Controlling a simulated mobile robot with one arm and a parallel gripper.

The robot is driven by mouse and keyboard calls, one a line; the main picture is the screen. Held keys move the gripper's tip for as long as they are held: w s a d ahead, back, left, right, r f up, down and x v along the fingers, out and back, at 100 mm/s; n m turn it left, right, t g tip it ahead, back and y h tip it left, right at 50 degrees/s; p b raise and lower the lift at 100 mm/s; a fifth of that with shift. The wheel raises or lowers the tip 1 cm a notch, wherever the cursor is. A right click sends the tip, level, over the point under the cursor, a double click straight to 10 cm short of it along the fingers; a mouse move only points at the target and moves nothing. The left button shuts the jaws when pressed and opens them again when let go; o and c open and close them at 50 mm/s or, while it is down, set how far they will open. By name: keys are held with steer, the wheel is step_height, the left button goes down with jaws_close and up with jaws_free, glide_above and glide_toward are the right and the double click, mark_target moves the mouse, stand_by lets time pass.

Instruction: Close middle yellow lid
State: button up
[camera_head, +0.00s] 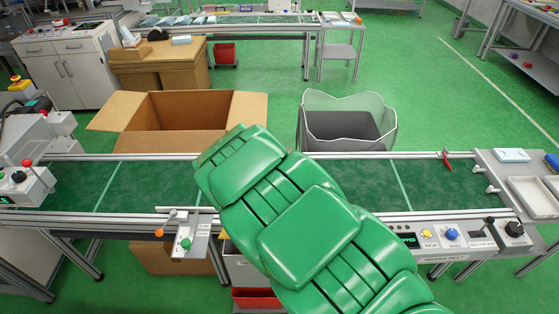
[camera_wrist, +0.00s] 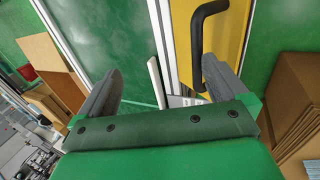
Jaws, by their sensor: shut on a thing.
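The yellow lid (camera_wrist: 224,42) shows at the top of the wrist view, right of centre, with a black bent handle (camera_wrist: 197,38). My gripper (camera_wrist: 161,66) shows there with its two grey fingers apart. The handle runs down beside the inner side of the right finger, its lower end close to that finger; the gripper is shut on the handle, though the exact contact is hard to see.
A green conveyor (camera_head: 135,187) crosses the head view, with a control panel (camera_head: 455,238) at its front right. Behind it stand an open cardboard box (camera_head: 192,110) and a grey bin (camera_head: 345,133). Cardboard (camera_wrist: 297,105) shows right in the wrist view.

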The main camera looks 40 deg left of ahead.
steer(key=shift+w+a+f+g, duration=0.35)
steer(key=shift+w+f, duration=0.15)
steer(key=shift+f, duration=0.25)
steer(key=c, duration=0.7)
steer(key=shift+h, duration=0.4)
steer(key=shift+c, duration=1.2)
steer(key=shift+w+a+f+g+h, duration=0.1)
steer(key=shift+f+g+h, duration=0.25)
steer(key=shift+g+h, duration=0.2)
steer(key=shift+w+a+f+g+h, duration=0.15)
steer(key=shift+w+a+g+h, duration=0.45)
steer(key=shift+a+h, duration=0.1)
steer(key=shift+w+a+f+g+h, duration=0.5)
steer(key=shift+w+a, duration=0.2)
steer(key=shift+a, duration=0.1)
steer(key=shift+w+a+f+g+h, duration=0.5)
steer(key=shift+w+a, duration=0.15)
steer(key=shift+a, duration=0.15)
steer(key=shift+o, duration=1.3)
steer(key=v, duration=0.8)
steer(key=shift+w, duration=0.45)
steer(key=w+d+r+m, duration=0.2)
steer(key=w+d+r, duration=0.3)
steer(key=w+r, duration=0.2)
steer(key=shift+w+d+m+t, duration=0.25)
steer(key=shift+d+m+t, duration=0.05)
steer(key=shift+d, duration=0.1)
steer(key=shift+y, duration=0.25)
